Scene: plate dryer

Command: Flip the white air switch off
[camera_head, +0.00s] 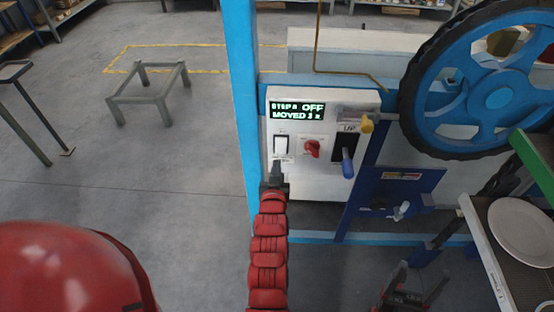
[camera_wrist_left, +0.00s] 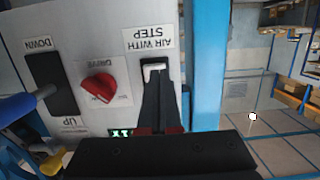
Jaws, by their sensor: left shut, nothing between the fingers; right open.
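The white air switch (camera_head: 281,144) is on the left of the white control panel (camera_head: 310,185), in a dark frame. In the left wrist view, which is upside down, the white switch (camera_wrist_left: 154,67) sits by a label reading "AIR WITH STEP". My left gripper (camera_head: 277,168) is shut and empty, its tips at the lower edge of the switch. In the left wrist view the fingers (camera_wrist_left: 157,84) cover part of the switch; whether they touch it I cannot tell. My right gripper (camera_head: 408,291) is open and empty at the bottom, away from the panel.
A red knob (camera_head: 312,148) and a blue-handled lever (camera_head: 347,162) sit right of the switch. A blue post (camera_head: 239,90) stands left. A blue wheel (camera_head: 480,85) and a rack with a white plate (camera_head: 522,230) are right.

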